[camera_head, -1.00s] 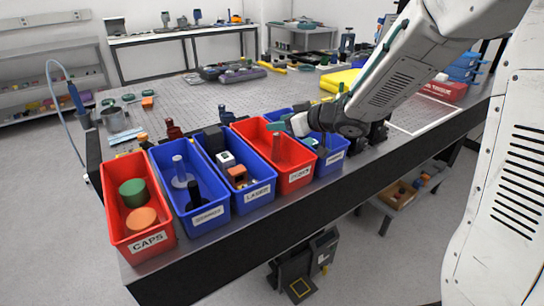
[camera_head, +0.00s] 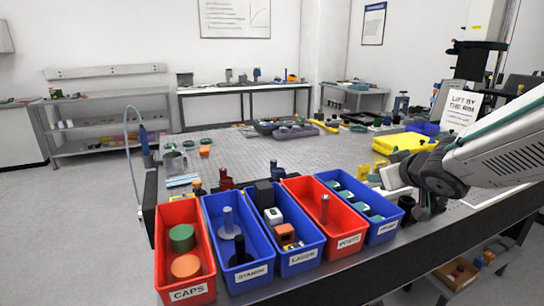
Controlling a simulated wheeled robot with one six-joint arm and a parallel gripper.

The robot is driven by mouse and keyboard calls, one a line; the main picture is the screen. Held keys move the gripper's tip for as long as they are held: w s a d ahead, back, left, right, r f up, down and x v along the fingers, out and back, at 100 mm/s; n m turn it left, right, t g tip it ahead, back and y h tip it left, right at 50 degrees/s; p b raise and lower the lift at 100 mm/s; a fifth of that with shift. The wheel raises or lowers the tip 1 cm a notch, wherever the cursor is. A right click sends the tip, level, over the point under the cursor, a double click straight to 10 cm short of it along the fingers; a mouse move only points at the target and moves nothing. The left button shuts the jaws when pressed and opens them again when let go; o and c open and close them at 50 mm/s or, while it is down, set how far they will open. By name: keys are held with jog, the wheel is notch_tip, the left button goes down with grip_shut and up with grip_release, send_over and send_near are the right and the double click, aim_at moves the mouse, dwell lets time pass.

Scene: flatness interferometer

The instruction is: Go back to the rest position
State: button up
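My arm reaches in from the right edge, and its wrist sits low over the front right of the optical table (camera_head: 258,150). My gripper (camera_head: 392,184) is the pale end at the left of the dark wrist, just right of the rightmost blue bin (camera_head: 385,232). It is seen side-on and small, so I cannot tell whether its fingers are open or shut. No held object shows.
Red and blue bins line the table's front edge, including the red caps bin (camera_head: 190,293) and the blue laser bin (camera_head: 300,258). A yellow object (camera_head: 405,142) and a "lift by the rim" sign (camera_head: 462,106) stand behind my arm. The table's middle is mostly clear.

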jog(key=s+d+r+m+g+h, duration=0.1)
jog(key=s+d+m+g+h, duration=0.25)
jog(key=s, duration=0.45)
jog(key=s+a+f+g+y, duration=0.1)
jog(key=s+a+g, duration=0.2)
jog(key=s, duration=0.8)
jog(key=s+a+f+g+y, duration=0.1)
jog(key=s+a+f+g, duration=0.1)
jog(key=s, duration=1)
jog(key=shift+s+a+g+y, duration=0.35)
jog(key=shift+a+g, duration=0.55)
jog(key=shift+g, duration=0.35)
jog(key=shift+w, duration=0.1)
